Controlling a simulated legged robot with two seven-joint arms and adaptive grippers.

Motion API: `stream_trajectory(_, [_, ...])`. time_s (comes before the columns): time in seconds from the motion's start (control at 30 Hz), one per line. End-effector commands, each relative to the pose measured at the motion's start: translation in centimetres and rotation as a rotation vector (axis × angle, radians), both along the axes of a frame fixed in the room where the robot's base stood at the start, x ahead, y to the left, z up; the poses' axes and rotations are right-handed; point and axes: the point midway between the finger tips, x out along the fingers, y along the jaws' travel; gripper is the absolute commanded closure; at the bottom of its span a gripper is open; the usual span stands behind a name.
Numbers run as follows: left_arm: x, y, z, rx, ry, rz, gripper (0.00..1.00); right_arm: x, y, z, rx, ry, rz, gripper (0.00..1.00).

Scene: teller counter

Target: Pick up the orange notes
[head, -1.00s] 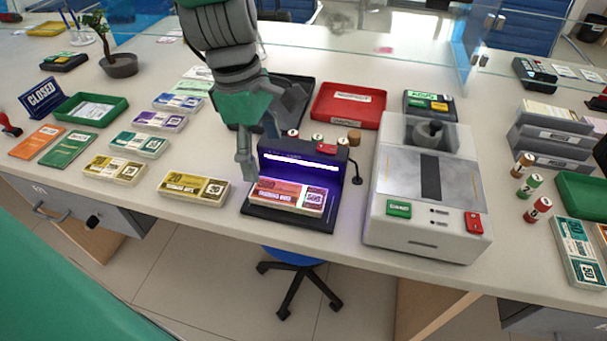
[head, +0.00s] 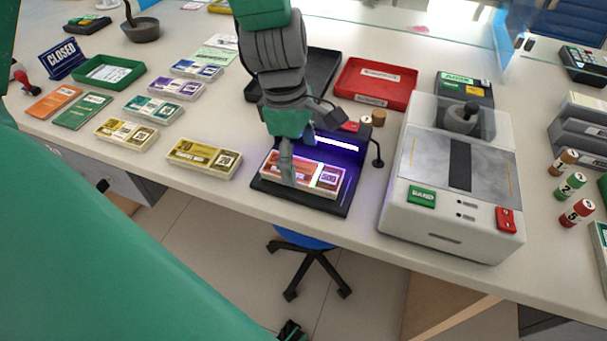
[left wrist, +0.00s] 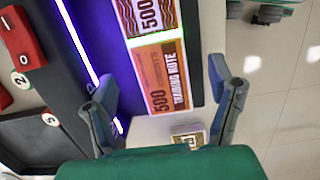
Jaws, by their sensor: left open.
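In the left wrist view the orange notes (left wrist: 160,75) reach down between the fingers. My left gripper (head: 287,165) is above the bundle in the head view and hides part of it. The left wrist view shows this gripper (left wrist: 165,105) open, one finger on each side of the bundle, empty. Contact cannot be told. My right gripper is not seen.
A yellow note bundle (head: 204,158) lies left of the checker. A grey machine (head: 455,185) with green and red buttons stands close on the right. A red tray (head: 376,84) and a black tray (head: 326,72) lie behind. The counter's front edge is near.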

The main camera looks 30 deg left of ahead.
Motion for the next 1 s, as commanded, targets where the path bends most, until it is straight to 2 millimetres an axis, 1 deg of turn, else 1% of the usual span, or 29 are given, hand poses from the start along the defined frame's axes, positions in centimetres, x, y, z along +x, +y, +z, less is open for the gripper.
stream_trajectory(0.03, [0.0,-0.2,-1.3,-0.002,0.005,0.0,0.24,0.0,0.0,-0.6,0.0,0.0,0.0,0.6])
stream_trajectory(0.1, [0.0,-0.3,-2.3,-0.002,0.004,0.0,0.24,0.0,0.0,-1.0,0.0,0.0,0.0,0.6])
stream_trajectory(0.2, [0.1,-0.4,-3.1,-0.001,0.002,0.001,0.24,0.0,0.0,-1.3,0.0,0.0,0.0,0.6])
stream_trajectory(0.47, [0.1,-0.5,-3.3,0.0,0.0,0.0,0.24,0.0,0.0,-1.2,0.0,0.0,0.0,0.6])
stream_trajectory(0.5, [0.1,-0.5,-3.3,0.0,0.0,0.0,0.31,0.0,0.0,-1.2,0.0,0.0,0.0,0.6])
stream_trajectory(0.57, [0.1,-0.5,-3.3,0.0,0.001,0.0,0.52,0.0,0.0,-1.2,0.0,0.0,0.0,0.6])
stream_trajectory(0.6, [0.1,-0.5,-3.3,0.0,0.001,0.0,0.66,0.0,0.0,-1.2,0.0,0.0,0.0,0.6])
stream_trajectory(0.63, [0.1,-0.5,-3.3,0.0,0.001,0.0,0.77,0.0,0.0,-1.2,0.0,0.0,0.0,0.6])
stream_trajectory(0.67, [0.1,-0.5,-3.3,0.0,0.001,0.0,0.8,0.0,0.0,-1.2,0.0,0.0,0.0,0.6])
stream_trajectory(0.73, [0.1,-0.5,-3.3,0.0,0.0,0.0,0.8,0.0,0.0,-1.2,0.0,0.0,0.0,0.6])
stream_trajectory(0.77, [0.1,-0.5,-3.3,0.0,0.0,0.0,0.85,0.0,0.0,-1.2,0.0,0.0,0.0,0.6])
stream_trajectory(0.93, [0.1,-0.5,-3.2,0.0,0.0,0.0,0.85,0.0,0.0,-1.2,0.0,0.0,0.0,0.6])
stream_trajectory(1.0, [0.1,-0.5,-2.6,0.0,-0.002,0.0,0.85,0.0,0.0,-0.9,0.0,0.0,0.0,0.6])
